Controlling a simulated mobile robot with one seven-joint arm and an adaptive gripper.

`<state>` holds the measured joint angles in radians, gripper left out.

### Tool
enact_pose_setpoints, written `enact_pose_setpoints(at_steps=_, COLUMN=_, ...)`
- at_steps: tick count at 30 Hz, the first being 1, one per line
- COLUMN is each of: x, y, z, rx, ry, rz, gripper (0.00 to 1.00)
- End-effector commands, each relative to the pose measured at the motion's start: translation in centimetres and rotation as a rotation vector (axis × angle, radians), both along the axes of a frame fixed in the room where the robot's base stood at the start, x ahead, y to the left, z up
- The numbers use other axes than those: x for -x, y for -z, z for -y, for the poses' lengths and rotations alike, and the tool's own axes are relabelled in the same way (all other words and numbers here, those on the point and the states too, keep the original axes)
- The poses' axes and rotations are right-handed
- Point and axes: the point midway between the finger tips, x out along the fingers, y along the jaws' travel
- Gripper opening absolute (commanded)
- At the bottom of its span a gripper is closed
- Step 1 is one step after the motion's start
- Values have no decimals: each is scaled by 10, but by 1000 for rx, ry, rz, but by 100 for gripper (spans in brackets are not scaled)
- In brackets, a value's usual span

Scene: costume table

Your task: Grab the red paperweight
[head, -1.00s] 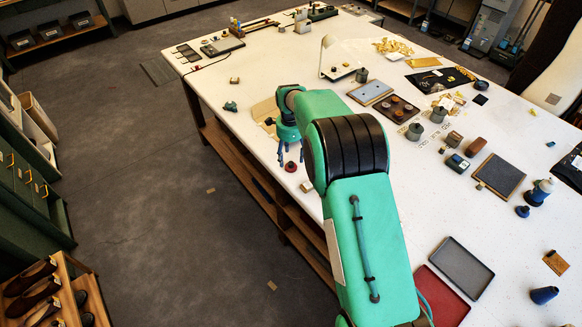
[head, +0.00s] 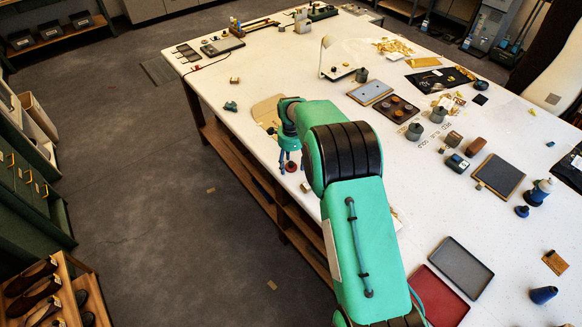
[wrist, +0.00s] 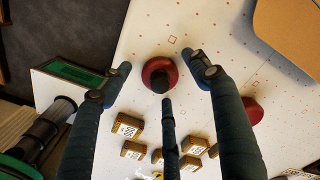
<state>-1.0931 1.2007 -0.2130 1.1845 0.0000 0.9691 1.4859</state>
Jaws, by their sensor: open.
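A round red paperweight with a dark knob (wrist: 160,75) sits on the white table in the wrist view. It lies between and beyond the spread fingertips of my gripper (wrist: 162,78), which is open and empty. No finger visibly closes on it. In the head view my gripper (head: 292,163) is low over the table's left edge, with a small red round thing (head: 291,167) between its fingers. A second red round thing (wrist: 252,112) shows in the wrist view, partly hidden behind the right finger.
Several small tan labelled blocks (wrist: 130,126) lie near the fingers in the wrist view. A tan board (wrist: 290,35) is at upper right, and a green-topped box (wrist: 75,72) at left. In the head view, a red tray (head: 440,297) and a grey tray (head: 461,267) lie at the front right.

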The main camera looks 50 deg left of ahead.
Motion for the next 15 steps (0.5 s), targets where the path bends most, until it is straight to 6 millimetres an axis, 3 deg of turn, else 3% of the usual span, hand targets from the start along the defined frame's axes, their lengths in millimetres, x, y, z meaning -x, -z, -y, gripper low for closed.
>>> enact_pose_setpoints(at_steps=3, x=0, y=0, z=0, rx=0, ry=0, rz=0, gripper=61)
enact_pose_setpoints(at_steps=12, x=0, y=-1, z=0, rx=-1, ry=0, rz=0, gripper=4)
enact_pose_setpoints(at_steps=15, x=0, y=-1, z=0, rx=-1, ry=0, rz=0, gripper=4)
